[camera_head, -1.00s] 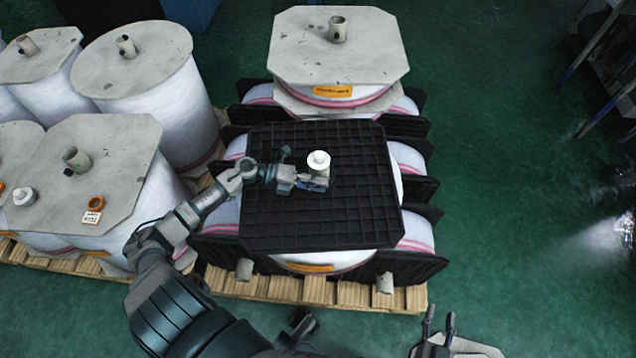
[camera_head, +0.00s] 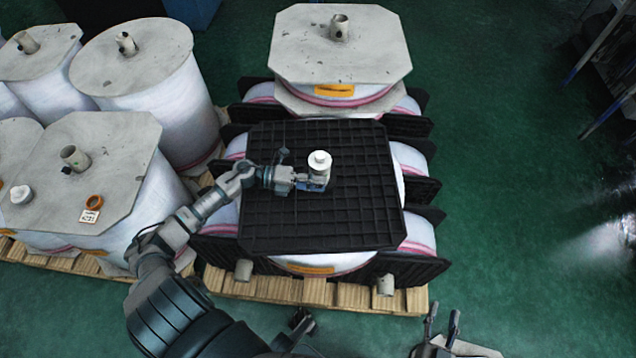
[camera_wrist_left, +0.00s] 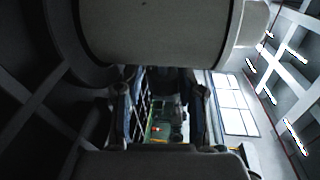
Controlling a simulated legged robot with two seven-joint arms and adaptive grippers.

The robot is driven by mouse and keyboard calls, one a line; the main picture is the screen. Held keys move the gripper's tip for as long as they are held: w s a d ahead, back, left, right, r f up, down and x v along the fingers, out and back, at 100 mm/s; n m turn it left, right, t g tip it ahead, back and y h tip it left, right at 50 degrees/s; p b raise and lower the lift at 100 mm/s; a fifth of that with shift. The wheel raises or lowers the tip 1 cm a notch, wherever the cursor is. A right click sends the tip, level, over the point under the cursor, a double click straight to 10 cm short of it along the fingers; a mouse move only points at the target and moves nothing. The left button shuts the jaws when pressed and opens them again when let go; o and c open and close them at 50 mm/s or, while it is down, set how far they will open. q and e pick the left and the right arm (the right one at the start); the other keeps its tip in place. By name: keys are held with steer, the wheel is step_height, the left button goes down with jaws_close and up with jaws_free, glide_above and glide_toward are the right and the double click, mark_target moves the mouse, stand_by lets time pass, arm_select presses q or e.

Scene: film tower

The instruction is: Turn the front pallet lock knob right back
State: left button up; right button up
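The white lock knob (camera_head: 319,160) stands upright at the middle of the black grid pallet (camera_head: 270,222). My left gripper (camera_head: 316,182) is low over the pallet, right at the knob's base. In the left wrist view a large pale rounded part (camera_wrist_left: 165,35), seemingly the knob, fills the top. The left fingers (camera_wrist_left: 160,115) show below it, apart, with background visible between them. Whether they touch the knob I cannot tell. My right gripper (camera_head: 440,330) is at the bottom right of the head view, fingers apart and empty, away from the pallet.
Wrapped film rolls with a grey plate (camera_head: 340,60) stand behind the pallet. A wooden pallet (camera_head: 320,292) lies underneath.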

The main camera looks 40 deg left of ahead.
arm_select(q)
steer(key=v, duration=1.2)
steer(key=shift+w+a+f, duration=0.1)
steer(key=shift+a, duration=0.05)
